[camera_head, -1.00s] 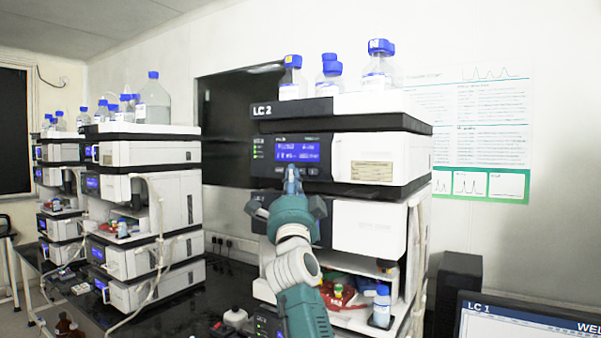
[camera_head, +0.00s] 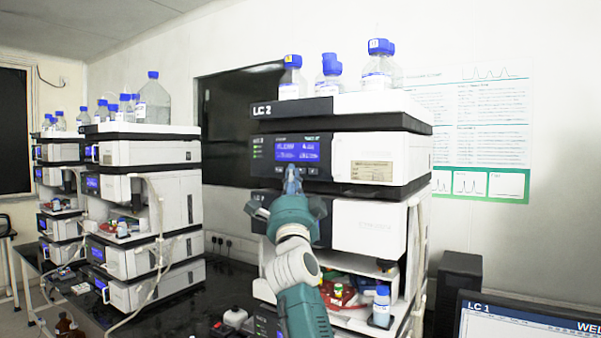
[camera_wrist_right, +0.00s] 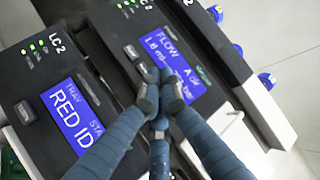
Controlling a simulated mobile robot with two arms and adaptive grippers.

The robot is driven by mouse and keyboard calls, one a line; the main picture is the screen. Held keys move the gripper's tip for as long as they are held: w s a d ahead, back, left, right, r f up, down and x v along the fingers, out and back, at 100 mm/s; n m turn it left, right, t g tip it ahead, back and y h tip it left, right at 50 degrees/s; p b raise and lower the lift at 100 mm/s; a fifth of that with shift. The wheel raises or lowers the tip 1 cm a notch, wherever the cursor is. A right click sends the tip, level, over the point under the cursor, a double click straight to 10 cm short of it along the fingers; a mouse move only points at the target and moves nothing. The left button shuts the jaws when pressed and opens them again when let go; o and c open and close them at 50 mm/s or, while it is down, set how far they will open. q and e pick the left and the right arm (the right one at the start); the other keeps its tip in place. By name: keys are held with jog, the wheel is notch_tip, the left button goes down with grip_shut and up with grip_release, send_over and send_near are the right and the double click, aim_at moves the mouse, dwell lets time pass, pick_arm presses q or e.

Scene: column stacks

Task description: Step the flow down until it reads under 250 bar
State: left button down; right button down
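The LC 2 stack's pump module has a blue display (camera_head: 297,151), which also shows in the right wrist view (camera_wrist_right: 166,55). There it reads FLOW with about 1.8 ml; the pressure beside "bar" is partly covered and unreadable. Dark buttons (camera_wrist_right: 131,52) line the panel below the display. My right gripper (camera_head: 292,172) is at this button row, its fingers drawn together and empty. In the right wrist view its fingertips (camera_wrist_right: 160,97) overlap the panel's lower edge and hide some buttons; I cannot tell if they touch. My left gripper is out of view.
A lower module's display (camera_wrist_right: 75,118) reads RED ID. Blue-capped bottles (camera_head: 378,65) stand on top of the stack. Other column stacks (camera_head: 150,200) stand to the left. An LC 1 monitor (camera_head: 525,318) is at the lower right.

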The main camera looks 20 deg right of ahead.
jog(key=shift+d, duration=0.1)
jog(key=shift+w+d+p, duration=0.25)
jog(key=shift+d+p, duration=0.05)
jog(key=shift+p, duration=0.15)
jog(key=shift+w+d, duration=0.25)
jog(key=shift+d, duration=0.05)
dwell(0.7)
jog(key=shift+p, duration=0.3)
jog(key=shift+s+a+r+p, duration=0.1)
jog(key=shift+s+a+p, duration=0.05)
jog(key=shift+a+p, duration=0.15)
jog(key=shift+s+a+p, duration=0.3)
jog(key=shift+s+a, duration=0.05)
jog(key=shift+s, duration=0.05)
